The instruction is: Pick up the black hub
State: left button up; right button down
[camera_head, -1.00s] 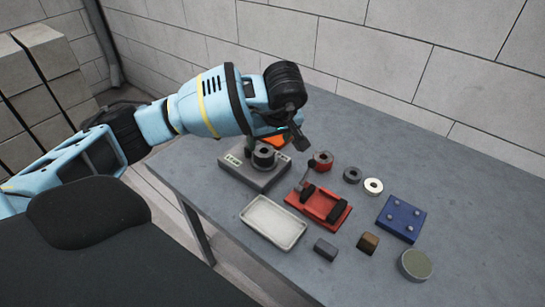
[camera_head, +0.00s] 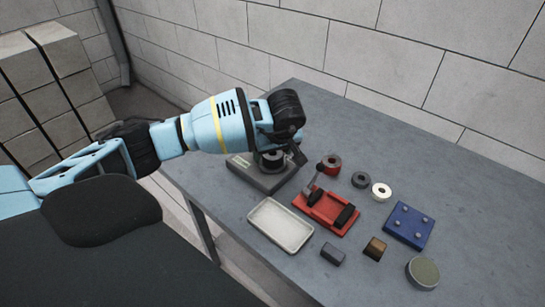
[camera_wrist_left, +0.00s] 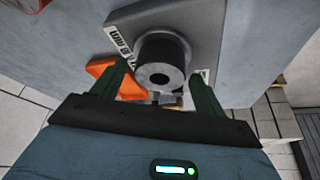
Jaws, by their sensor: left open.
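The black hub (camera_head: 270,160), a dark cylinder with a centre hole, stands on a grey block-like fixture (camera_head: 262,181) at the table's far left. It also shows in the left wrist view (camera_wrist_left: 163,50), where its end faces the camera. My left gripper (camera_head: 285,152) is over the fixture, partly covering the hub in the head view. In the left wrist view my left gripper (camera_wrist_left: 160,76) is open, with one finger on each side of the hub. I cannot tell whether either finger touches it. My right gripper is not in view.
An orange part (camera_wrist_left: 106,74) lies beside the fixture. A white tray (camera_head: 256,212), a red clamp fixture (camera_head: 316,207), several small rings and blocks, a blue plate (camera_head: 410,226) and a round disc (camera_head: 423,271) are nearby. The table's right back is clear.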

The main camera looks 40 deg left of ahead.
pick_arm(q)
jog(key=shift+f, duration=0.1)
jog(key=c, duration=1.4)
jog(key=shift+c, duration=0.3)
jog(key=shift+w+r, duration=0.1)
jog(key=shift+r, duration=0.55)
jog(key=shift+s+r, duration=0.25)
jog(key=shift+r, duration=0.9)
jog(key=s+r, duration=0.1)
jog(key=s, duration=1.4)
jog(key=shift+s+d+r+b, duration=0.2)
jog(key=shift+s+d+b, duration=0.1)
jog(key=shift+d+b, duration=0.1)
